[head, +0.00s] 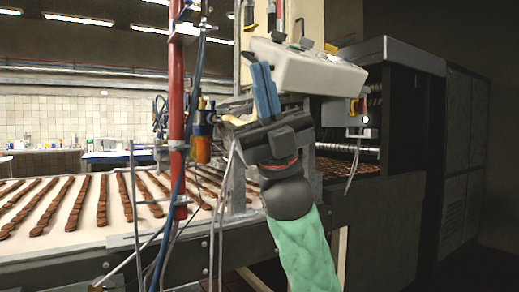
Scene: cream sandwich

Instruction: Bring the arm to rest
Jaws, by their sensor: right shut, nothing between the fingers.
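My right gripper (265,92) is raised in the middle of the head view, its blue fingers together and pointing up, with nothing between them. Its dark body and wrist lead down to a green-sleeved forearm (302,250) that leaves at the bottom edge. The gripper stands in front of a pale control box (310,72) and hides part of the machine behind it. I cannot tell how close it is to the box. My left gripper is not in view.
A conveyor (75,222) with rows of brown biscuits fills the left. A red post (178,95) with hoses and thin rods stands left of the gripper. A large dark machine cabinet (405,150) stands at the right. The darker floor area at far right looks free.

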